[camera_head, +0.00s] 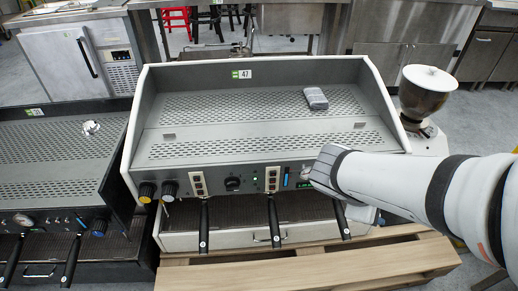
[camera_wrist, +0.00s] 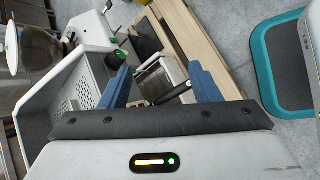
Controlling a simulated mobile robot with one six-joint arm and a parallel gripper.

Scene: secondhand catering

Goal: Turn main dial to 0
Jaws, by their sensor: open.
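The espresso machine (camera_head: 250,150) labelled 47 stands in the middle of the head view. A black round dial (camera_head: 232,183) sits at the middle of its front panel, and I take it as the main dial; its markings are too small to read. My gripper (camera_wrist: 160,78) is open and empty, its two blue fingers apart. In the wrist view a dark knob with a green ring (camera_wrist: 115,58) shows close to the left finger. In the head view my arm covers the right end of the panel, to the right of the dial, and my fingertips are hidden.
A yellow-ringed knob (camera_head: 147,191) and a grey knob (camera_head: 169,189) sit at the panel's left. Black portafilter handles (camera_head: 273,222) stick out below. A grinder (camera_head: 428,90) stands at right, another machine (camera_head: 50,160) at left. A grey object (camera_head: 316,98) lies on top.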

